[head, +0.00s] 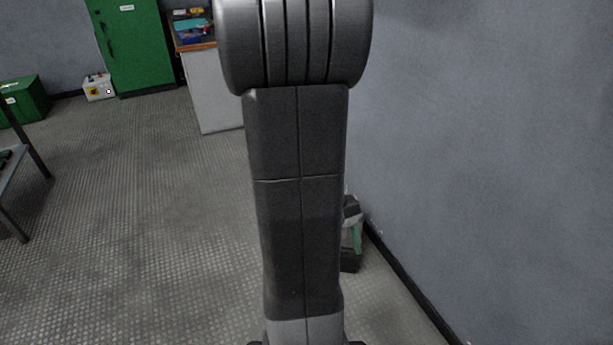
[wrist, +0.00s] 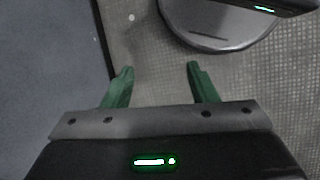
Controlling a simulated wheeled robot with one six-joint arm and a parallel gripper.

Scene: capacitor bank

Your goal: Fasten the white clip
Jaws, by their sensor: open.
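My gripper (wrist: 158,72) shows in the wrist view with its two green fingers apart and nothing between them. It points down over the patterned floor, beside a blue-grey wall. The white clip is not visible in either view. In the head view my own dark arm fills the middle of the picture and hides what is behind it. A small part of green and grey shows low behind the arm, at its right.
A blue-grey wall (head: 490,150) stands close on the right. A green cabinet (head: 135,45), a bench (head: 212,95) with a blue bin (head: 193,30), a white box (head: 98,88) and a green crate (head: 25,103) stand at the back.

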